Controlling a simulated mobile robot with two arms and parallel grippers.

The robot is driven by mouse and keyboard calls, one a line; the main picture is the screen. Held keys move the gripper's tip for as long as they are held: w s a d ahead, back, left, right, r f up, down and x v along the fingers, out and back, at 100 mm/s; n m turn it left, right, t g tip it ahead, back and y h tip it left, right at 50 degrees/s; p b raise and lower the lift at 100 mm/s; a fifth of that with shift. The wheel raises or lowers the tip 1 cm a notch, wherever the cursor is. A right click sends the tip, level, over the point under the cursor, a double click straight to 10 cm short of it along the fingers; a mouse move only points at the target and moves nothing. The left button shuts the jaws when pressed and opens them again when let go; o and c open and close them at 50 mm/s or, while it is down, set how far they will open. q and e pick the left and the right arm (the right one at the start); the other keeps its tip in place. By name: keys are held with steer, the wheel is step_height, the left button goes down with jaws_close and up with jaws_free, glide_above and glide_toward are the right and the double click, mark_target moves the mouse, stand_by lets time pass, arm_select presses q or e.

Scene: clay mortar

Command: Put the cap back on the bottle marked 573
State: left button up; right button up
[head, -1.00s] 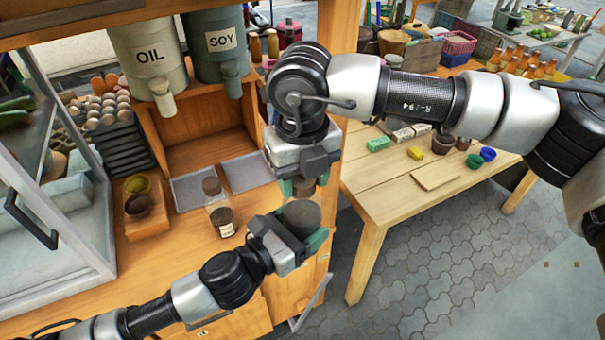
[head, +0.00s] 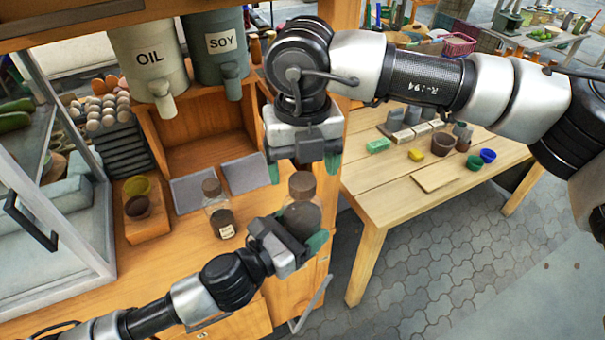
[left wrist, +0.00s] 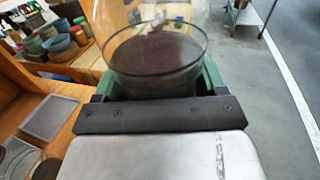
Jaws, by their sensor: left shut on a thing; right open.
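My left gripper (head: 292,240) is shut on a glass bottle (head: 301,218) with dark brown contents, held upright past the counter's right edge. A brown cap (head: 302,186) sits on top of this bottle. In the left wrist view the bottle (left wrist: 155,60) stands between green fingers; its cap is not visible there. My right gripper (head: 303,168) is open just above the cap, green fingers spread wide on either side. A second capped bottle (head: 219,212) with a white label stands on the counter. Its label is too small to read, and no label shows on the held bottle.
Two grey trays (head: 194,190) lie behind the second bottle. OIL (head: 150,65) and SOY (head: 218,55) dispensers hang above. A wooden block with bowls (head: 140,207) stands left. A wooden table (head: 400,185) with small items is at right.

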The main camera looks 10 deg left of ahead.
arm_select(q)
steer(key=shift+r, duration=0.1)
arm_select(e)
step_height(320, 180, up, 9)
stand_by(0.7)
